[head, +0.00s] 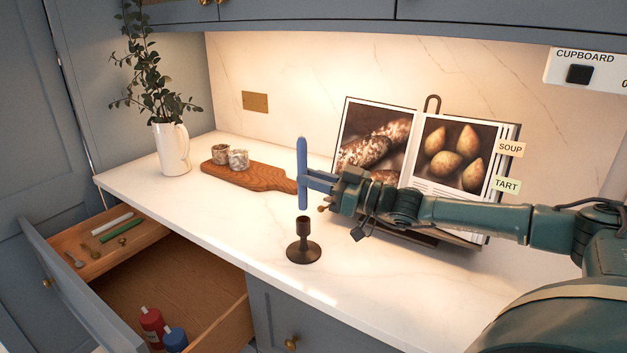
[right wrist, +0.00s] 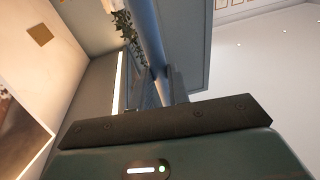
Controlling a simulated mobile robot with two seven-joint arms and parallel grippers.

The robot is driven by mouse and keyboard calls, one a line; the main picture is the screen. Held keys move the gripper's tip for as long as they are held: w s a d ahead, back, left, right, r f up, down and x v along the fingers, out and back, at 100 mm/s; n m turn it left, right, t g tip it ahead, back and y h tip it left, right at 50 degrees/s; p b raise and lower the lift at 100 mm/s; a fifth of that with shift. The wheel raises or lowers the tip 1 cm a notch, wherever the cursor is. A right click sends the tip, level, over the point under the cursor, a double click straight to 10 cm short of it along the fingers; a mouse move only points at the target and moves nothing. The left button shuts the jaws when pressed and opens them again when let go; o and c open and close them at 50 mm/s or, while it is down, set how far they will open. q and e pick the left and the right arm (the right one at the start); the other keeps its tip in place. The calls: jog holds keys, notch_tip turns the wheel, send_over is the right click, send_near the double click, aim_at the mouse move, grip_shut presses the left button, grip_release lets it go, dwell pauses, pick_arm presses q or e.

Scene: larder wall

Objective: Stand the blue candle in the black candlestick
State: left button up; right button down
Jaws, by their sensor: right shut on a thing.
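The blue candle (head: 302,160) stands upright in the head view, held by my right gripper (head: 306,179), whose arm comes in from the right. The gripper is shut on the candle around its middle. The black candlestick (head: 303,242) stands upright on the white counter. The candle's lower end is just above the candlestick's cup, with a small gap showing in the picture. In the right wrist view the candle (right wrist: 146,35) runs up from the gripper; its lower part is hidden there. My left gripper is not in view.
An open cookbook (head: 424,150) on a stand is behind my right arm. A wooden board (head: 250,176) with two small jars lies behind the candle. A white jug (head: 171,148) with leafy stems stands at left. An open drawer (head: 205,330) juts out below the counter.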

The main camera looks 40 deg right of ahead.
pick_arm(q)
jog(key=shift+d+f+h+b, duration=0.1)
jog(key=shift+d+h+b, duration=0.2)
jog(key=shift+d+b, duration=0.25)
pick_arm(e)
jog(key=shift+f, duration=0.85)
pick_arm(q)
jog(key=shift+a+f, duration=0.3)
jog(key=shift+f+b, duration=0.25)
jog(key=shift+b, duration=0.2)
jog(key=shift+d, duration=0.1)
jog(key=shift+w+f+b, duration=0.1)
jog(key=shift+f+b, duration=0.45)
jog(key=shift+b, duration=0.1)
dwell(0.3)
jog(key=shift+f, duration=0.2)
pick_arm(e)
jog(key=shift+f, duration=0.15)
pick_arm(q)
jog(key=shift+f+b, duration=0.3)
jog(key=shift+b, duration=0.2)
pick_arm(e)
jog(key=shift+f, duration=0.3)
